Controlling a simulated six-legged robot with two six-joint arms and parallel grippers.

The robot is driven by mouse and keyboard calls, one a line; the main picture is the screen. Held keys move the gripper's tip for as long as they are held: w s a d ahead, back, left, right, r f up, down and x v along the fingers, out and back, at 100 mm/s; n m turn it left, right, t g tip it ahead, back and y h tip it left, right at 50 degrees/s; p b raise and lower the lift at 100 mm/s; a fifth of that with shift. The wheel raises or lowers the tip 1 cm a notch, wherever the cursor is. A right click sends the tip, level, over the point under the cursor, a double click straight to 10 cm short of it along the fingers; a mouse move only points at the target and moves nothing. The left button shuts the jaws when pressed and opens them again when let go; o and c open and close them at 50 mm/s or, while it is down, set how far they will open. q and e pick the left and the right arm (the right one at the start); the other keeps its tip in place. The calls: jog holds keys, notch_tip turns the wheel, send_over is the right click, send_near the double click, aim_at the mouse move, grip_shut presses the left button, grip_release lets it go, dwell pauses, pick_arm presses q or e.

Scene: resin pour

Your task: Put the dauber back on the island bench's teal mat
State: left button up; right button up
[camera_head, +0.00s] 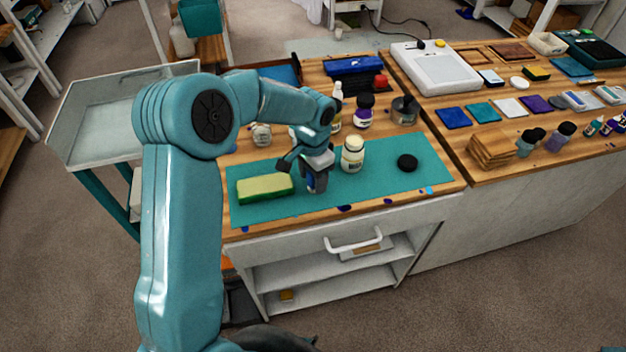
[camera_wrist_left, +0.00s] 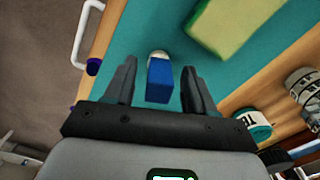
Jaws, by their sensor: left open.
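The teal mat (camera_head: 385,180) lies along the front of the island bench, and it also fills the middle of the left wrist view (camera_wrist_left: 130,35). My left gripper (camera_head: 312,180) is low over the mat, between the yellow-green sponge and a cream jar. In the left wrist view the fingers (camera_wrist_left: 160,90) are apart. Between them is a small blue block with a pale round end, which looks like the dauber (camera_wrist_left: 159,80). I see gaps on both sides of it. In the head view the gripper mostly hides it. My right gripper is not in view.
On the mat are the sponge (camera_head: 265,188), the cream jar (camera_head: 352,154) and a black disc (camera_head: 407,162). Bottles, including a purple-labelled one (camera_head: 364,110), and a dark pot (camera_head: 404,110) stand behind. The mat's right end is mostly free. A drawer handle (camera_head: 353,240) sticks out in front.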

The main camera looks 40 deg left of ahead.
pick_arm(q)
notch_tip(320, 180, up, 10)
jog(key=shift+s+d+r, duration=0.1)
jog(key=shift+r, duration=0.15)
jog(key=shift+s+f, duration=0.1)
dwell(0.4)
